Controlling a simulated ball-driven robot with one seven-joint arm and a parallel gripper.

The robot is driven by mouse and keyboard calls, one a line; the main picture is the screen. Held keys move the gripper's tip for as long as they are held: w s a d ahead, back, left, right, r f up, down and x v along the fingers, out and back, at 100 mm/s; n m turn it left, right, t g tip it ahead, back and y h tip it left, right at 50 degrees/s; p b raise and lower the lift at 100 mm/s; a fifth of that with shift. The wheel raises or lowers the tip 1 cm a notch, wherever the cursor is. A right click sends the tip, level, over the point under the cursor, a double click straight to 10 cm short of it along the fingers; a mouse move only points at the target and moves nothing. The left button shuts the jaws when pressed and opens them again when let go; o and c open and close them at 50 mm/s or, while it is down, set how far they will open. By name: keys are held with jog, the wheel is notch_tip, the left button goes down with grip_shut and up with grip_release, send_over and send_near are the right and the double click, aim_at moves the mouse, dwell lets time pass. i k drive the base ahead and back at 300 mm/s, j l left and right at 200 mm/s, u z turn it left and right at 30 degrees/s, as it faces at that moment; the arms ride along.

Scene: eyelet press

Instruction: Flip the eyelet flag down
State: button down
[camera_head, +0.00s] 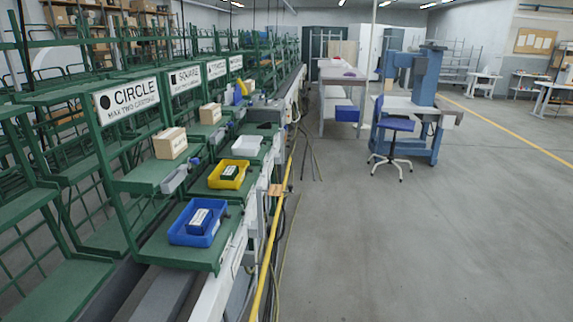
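A blue machine (424,78), which looks like the eyelet press, stands on the floor right of centre, some way off. It has a pale work surface (402,106) at its front. The eyelet flag cannot be made out at this distance. My gripper is not in view.
A blue swivel chair (397,125) stands in front of the machine. Green racks and shelves with bins line the left side, including a blue bin (186,237) and a yellow bin (216,182). A yellow rail (271,240) runs along them. The grey floor (440,240) at right is clear.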

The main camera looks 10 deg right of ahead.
aim_at(275, 190)
jog(key=i+l, duration=0.1)
jog(key=i, duration=0.85)
jog(key=i+l, duration=0.1)
jog(key=i, duration=0.85)
